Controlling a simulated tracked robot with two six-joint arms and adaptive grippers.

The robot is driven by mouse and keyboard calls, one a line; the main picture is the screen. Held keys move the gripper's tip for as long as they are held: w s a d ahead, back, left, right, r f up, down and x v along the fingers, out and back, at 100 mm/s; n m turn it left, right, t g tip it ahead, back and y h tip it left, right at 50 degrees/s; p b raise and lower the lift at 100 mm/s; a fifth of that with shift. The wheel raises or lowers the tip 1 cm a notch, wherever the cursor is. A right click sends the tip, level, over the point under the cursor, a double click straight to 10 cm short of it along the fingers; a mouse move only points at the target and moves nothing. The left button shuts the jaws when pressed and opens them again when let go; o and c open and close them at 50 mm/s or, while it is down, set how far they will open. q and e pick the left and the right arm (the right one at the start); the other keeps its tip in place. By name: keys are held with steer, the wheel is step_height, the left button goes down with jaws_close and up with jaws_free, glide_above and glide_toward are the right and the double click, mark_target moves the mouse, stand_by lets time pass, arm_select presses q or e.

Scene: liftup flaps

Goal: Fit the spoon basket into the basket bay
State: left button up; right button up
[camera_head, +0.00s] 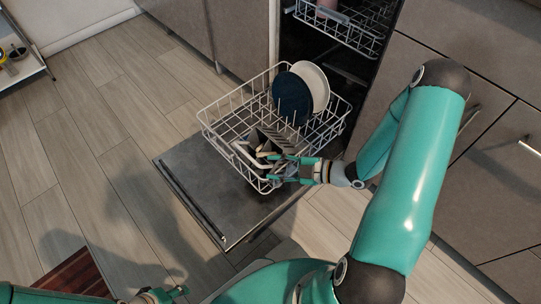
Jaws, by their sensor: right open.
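The spoon basket (262,136) is a dark grey slatted holder at the front of the white wire lower rack (215,126). It looks tilted, and my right gripper partly covers it. My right gripper (272,167) is open over the rack's front right part, with its fingers beside the basket's near side. I cannot tell whether they touch it. The basket bay is not clearly distinguishable among the wires and fingers. My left gripper (165,296) is low at the bottom edge, far from the rack, and only partly visible.
A dark blue plate (291,98) and a white plate (316,84) stand in the rack. The dishwasher door (225,205) lies open beneath it. The upper rack (345,27) is partly out above. Cabinets flank the machine. The floor at left is mostly clear.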

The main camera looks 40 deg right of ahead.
steer(key=shift+b+x, duration=0.3)
steer(key=shift+x, duration=1.15)
steer(key=shift+s+f, duration=0.1)
jaws_close()
